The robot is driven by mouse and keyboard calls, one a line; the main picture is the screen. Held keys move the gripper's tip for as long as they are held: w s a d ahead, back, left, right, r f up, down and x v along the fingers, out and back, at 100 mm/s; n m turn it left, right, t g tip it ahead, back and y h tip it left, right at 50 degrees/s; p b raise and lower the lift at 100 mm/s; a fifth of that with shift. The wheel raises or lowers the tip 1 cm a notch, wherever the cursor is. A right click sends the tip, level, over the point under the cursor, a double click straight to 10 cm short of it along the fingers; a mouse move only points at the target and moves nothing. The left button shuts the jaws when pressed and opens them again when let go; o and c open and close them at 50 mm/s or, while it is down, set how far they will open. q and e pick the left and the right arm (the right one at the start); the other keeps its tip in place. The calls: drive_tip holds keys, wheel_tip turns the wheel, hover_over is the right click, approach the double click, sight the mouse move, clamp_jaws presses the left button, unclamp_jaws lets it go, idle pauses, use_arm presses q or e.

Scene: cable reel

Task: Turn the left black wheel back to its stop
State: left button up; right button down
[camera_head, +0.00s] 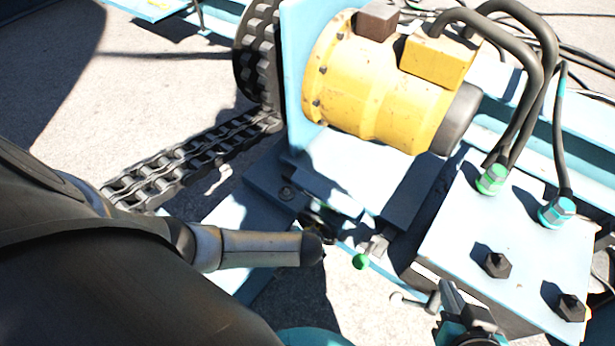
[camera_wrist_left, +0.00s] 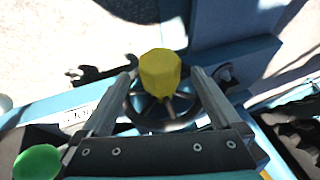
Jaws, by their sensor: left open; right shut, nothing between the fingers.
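In the left wrist view a black spoked wheel (camera_wrist_left: 186,108) lies ahead, with a yellow faceted knob (camera_wrist_left: 160,75) in front of its middle. My left gripper (camera_wrist_left: 163,72) is open, one finger on each side of the knob and in front of the wheel. Gaps show between the fingers and the knob; I cannot tell whether the fingers touch the wheel rim.
A yellow motor (camera_head: 375,85) stands above on the blue frame, with a heavy chain (camera_head: 190,160) at its left. A pale blue box (camera_head: 490,235) with hoses and black knobs is at the right. A lever with a green ball (camera_head: 360,261) stands near my left arm.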

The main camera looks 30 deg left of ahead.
use_arm(q)
drive_tip(key=shift+w+a+f+b, duration=0.15)
drive_tip(key=shift+w+f+b, duration=0.15)
drive_tip(key=shift+f+b, duration=0.25)
use_arm(e)
drive_tip(key=shift+w+a+r+t+y, duration=0.15)
drive_tip(key=shift+w+a+t+y, duration=0.15)
drive_tip(key=shift+a+t, duration=0.2)
drive_tip(key=shift+w+a+r+t+y, duration=0.15)
drive_tip(key=shift+a+t+y, duration=0.2)
drive_tip(key=shift+a, duration=0.2)
use_arm(q)
drive_tip(key=shift+c, duration=0.3)
drive_tip(key=shift+f, duration=0.1)
clamp_jaws()
